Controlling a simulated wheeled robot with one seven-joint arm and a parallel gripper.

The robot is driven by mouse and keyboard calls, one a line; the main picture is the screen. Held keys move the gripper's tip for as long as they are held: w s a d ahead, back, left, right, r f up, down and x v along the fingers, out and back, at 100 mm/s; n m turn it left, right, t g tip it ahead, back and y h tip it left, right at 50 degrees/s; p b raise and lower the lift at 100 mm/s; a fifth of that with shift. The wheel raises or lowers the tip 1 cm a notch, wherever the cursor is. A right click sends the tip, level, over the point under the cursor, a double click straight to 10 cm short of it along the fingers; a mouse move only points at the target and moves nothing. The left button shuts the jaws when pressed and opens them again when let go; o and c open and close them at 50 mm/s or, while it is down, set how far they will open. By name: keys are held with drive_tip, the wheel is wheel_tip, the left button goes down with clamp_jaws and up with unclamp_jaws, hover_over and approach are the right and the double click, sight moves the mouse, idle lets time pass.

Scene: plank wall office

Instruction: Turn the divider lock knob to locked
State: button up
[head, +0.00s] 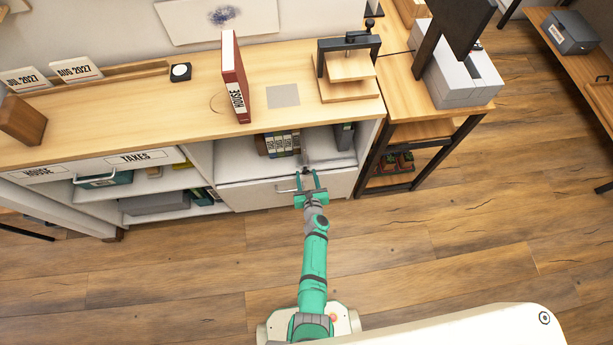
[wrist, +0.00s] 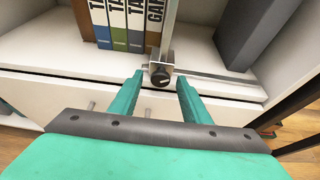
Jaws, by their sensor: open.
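The divider lock knob (wrist: 160,77) is a small dark round knob on a grey metal clamp (wrist: 161,64) at the foot of the upright divider (wrist: 171,25). A pale mark shows on its face, but I cannot tell its setting. The divider stands in the open shelf compartment and is thin and edge-on in the head view. My gripper (wrist: 161,84) is open, with one green finger to each side of the knob in the wrist view; I see no contact. In the head view my gripper (head: 306,177) is at the compartment's front edge, and the knob is too small to make out.
Several labelled binders (wrist: 122,22) stand left of the divider; a dark grey box (wrist: 256,32) stands right. A metal rail (wrist: 215,76) runs along the shelf front. Below is a white drawer (head: 258,194) with a bar handle. A red binder (head: 234,78) stands on the top.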

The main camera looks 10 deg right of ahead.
drive_tip(key=c, duration=1)
drive_tip(key=shift+c, duration=0.2)
drive_tip(key=shift+f, duration=0.1)
drive_tip(key=shift+s+d+m+y, duration=0.15)
drive_tip(key=shift+m+y, duration=0.25)
drive_tip(key=shift+m, duration=0.1)
drive_tip(key=m+y, duration=0.1)
drive_tip(key=m, duration=0.1)
drive_tip(key=m+y, duration=0.2)
drive_tip(key=m+t+y, duration=0.1)
drive_tip(key=m, duration=0.2)
drive_tip(key=shift+d+f+y, duration=0.1)
drive_tip(key=shift+f+y, duration=0.15)
drive_tip(key=shift+y, duration=0.05)
drive_tip(key=shift+m, duration=0.3)
